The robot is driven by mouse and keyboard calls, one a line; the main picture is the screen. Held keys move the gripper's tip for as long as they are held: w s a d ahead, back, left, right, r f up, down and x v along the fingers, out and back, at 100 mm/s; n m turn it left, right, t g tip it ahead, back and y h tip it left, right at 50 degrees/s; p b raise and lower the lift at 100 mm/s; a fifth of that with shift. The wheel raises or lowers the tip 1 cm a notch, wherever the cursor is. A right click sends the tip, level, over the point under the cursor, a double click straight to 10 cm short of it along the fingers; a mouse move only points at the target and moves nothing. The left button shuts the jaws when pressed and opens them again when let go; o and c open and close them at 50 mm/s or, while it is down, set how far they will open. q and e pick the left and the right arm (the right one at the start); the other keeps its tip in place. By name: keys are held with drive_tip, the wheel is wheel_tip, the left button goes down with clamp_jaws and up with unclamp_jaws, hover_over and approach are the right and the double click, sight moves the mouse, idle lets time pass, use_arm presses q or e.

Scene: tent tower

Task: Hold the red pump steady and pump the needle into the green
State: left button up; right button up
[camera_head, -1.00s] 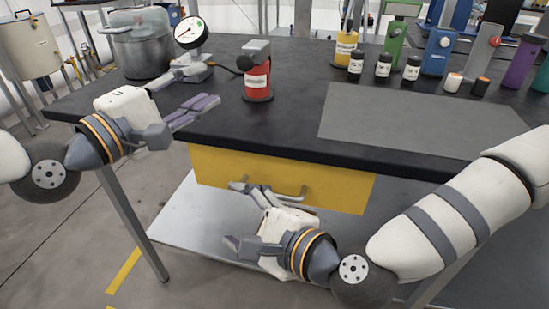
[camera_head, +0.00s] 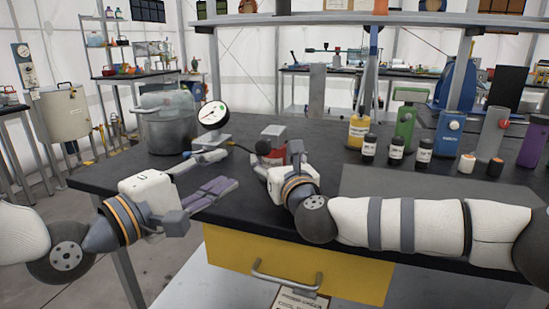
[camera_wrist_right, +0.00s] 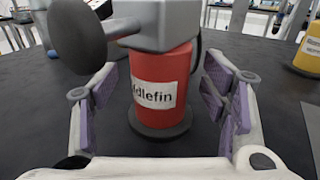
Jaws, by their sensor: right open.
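The red pump (camera_wrist_right: 160,95) stands upright on the bench, with a grey head and a dark round knob on top. In the head view, the red pump (camera_head: 273,131) is largely hidden behind my right gripper (camera_head: 279,158). In the right wrist view, the open fingers of my right gripper (camera_wrist_right: 167,105) stand on both sides of the pump body, with gaps visible. The round white gauge (camera_head: 213,115) stands left of the pump; its needle is too small to read surely. My left gripper (camera_head: 213,172) is open and empty, in front of the gauge.
A grey metal pot (camera_head: 167,125) stands behind left. To the right are a yellow bottle (camera_head: 358,131), small dark jars (camera_head: 396,150), and green (camera_head: 404,130) and blue (camera_head: 448,132) devices. A grey mat (camera_head: 440,190) lies at right. A yellow drawer (camera_head: 225,250) is below the bench.

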drive_tip(key=shift+x, duration=1.15)
clamp_jaws()
